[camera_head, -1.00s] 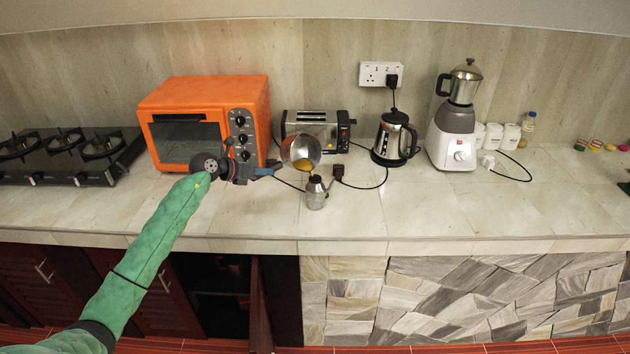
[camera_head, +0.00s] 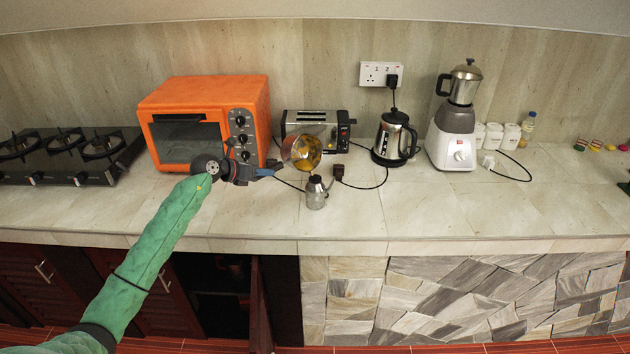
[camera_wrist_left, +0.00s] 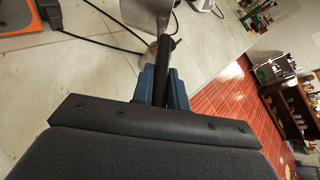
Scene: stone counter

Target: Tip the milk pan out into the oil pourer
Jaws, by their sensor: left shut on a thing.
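The milk pan (camera_head: 302,150) is a small metal pan, tilted in the air with its mouth toward the head camera. Yellow-orange contents show across much of its inside. My left gripper (camera_head: 272,171) is shut on its dark handle; in the left wrist view the blue fingers (camera_wrist_left: 163,88) clasp the black handle, and part of the pan's metal side (camera_wrist_left: 148,14) shows. The oil pourer (camera_head: 316,195), a small metal vessel with a dark top, stands upright on the counter just below and slightly right of the pan. No falling stream is clear. My right gripper is not in view.
An orange oven (camera_head: 205,120) stands left of the pan, and a toaster (camera_head: 325,128) behind it. A kettle (camera_head: 395,138) and a blender (camera_head: 457,120) stand to the right. A plug (camera_head: 338,171) and cable lie close to the pourer. Counter front right is clear.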

